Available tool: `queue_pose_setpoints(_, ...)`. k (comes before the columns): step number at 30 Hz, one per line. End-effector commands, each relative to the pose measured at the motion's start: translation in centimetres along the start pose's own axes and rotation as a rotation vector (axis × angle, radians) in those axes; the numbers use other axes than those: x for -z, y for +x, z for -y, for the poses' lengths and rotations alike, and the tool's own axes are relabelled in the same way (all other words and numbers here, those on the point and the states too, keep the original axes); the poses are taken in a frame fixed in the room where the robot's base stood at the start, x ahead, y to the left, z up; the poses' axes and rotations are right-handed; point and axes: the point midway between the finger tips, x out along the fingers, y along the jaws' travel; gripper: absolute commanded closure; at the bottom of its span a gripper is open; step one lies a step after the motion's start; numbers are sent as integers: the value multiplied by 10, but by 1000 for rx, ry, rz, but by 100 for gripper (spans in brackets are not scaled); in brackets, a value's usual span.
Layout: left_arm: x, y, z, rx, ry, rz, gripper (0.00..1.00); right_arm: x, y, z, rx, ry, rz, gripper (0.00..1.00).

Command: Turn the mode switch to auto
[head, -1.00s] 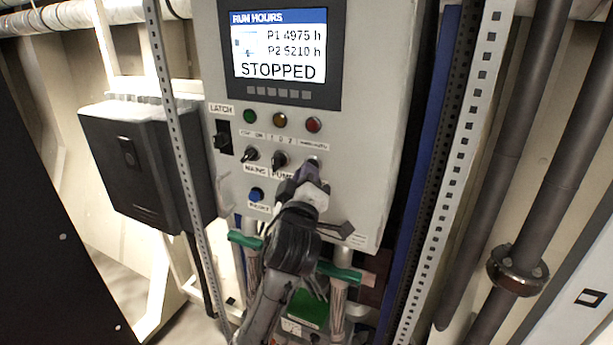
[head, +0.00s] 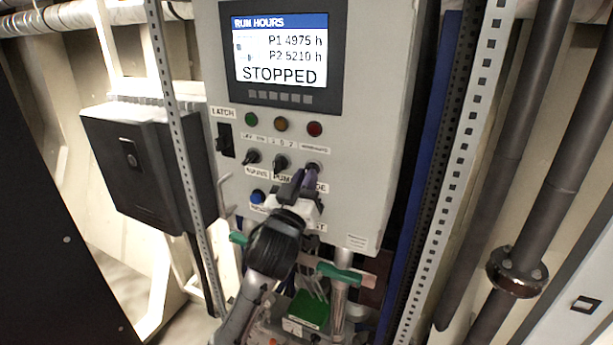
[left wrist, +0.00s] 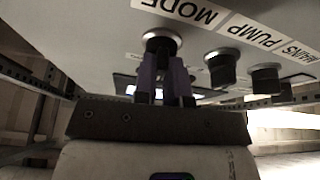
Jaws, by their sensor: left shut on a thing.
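The mode switch (head: 313,167) is a dark knob, the rightmost of three in a row on the grey control panel. In the left wrist view the knob (left wrist: 162,46) sits in a pale ring next to an upside-down MODE label (left wrist: 180,10). My left gripper (head: 304,180) reaches up from below, and its purple-grey fingers are shut on the mode switch. The fingers also show in the left wrist view (left wrist: 164,66), one on each side of the knob. They hide much of the knob, so I cannot read its position. My right gripper is not in view.
The mains switch (head: 252,157) and pump switch (head: 281,162) are close to the left. A blue button (head: 257,196) is below them. The screen (head: 280,50) reads STOPPED. A perforated upright (head: 457,180) stands right of the panel, and green-handled valves (head: 340,272) are below.

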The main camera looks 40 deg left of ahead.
Motion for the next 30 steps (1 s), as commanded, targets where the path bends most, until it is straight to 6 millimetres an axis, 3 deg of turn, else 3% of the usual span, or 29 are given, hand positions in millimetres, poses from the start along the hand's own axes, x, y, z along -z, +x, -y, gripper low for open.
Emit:
queue_pose_setpoints(18, 3, 2, 4, -219, 535, 6, 100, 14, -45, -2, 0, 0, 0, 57)
queue_pose_setpoints(30, 3, 2, 6, -318, 769, 6, 100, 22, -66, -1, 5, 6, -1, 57)
